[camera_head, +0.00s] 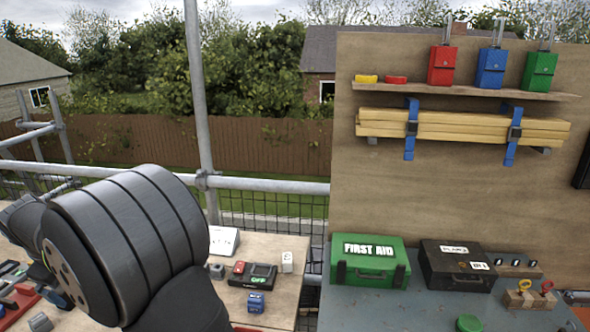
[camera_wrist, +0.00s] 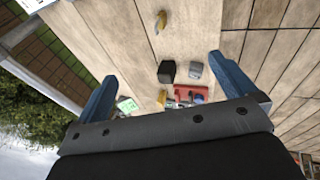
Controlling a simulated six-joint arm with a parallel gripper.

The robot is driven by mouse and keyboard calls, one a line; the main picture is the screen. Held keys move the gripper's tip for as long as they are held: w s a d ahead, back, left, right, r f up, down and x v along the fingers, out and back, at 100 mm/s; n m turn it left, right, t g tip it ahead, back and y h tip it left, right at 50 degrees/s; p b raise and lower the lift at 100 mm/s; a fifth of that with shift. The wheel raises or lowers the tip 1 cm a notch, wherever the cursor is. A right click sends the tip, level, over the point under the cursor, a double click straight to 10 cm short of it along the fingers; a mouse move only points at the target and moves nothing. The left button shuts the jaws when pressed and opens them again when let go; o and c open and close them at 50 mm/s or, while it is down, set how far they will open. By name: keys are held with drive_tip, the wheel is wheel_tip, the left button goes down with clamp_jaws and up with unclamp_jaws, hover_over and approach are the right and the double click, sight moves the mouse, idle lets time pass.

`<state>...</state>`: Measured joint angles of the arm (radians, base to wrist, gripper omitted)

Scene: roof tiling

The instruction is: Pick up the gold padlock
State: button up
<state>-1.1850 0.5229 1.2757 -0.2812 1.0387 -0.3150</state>
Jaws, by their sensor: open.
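I cannot clearly make out a gold padlock in either view. In the wrist view, a small gold-yellow piece (camera_wrist: 160,22) lies on the wooden boards, beyond the fingertips. A second small gold-yellow piece (camera_wrist: 161,98) shows lower down, between the fingers. Both are too small to name surely. My gripper (camera_wrist: 162,68) has its two blue fingers wide apart, with nothing held between them. In the head view my dark arm fills the lower left and hides part of the wooden bench; my fingers do not show there.
In the wrist view, a dark block (camera_wrist: 166,72), a grey block (camera_wrist: 195,70) and a red tray (camera_wrist: 191,91) lie between the fingers. In the head view, a green first aid box (camera_head: 367,274) and a black case (camera_head: 457,279) stand right. A metal pole (camera_head: 200,110) rises behind.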

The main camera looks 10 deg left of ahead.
idle(0.3)
drive_tip(key=c, duration=1.3)
drive_tip(key=w+d+f+m+g+y, duration=0.2)
drive_tip(key=w+f+m+g, duration=0.1)
drive_tip(key=w+f, duration=0.45)
drive_tip(key=x, duration=1.1)
drive_tip(key=shift+w+a, duration=0.15)
drive_tip(key=shift+a, duration=0.15)
drive_tip(key=shift+s+x, duration=0.1)
drive_tip(key=shift+x, duration=1.3)
drive_tip(key=shift+s+x, duration=0.15)
drive_tip(key=shift+x, duration=1.25)
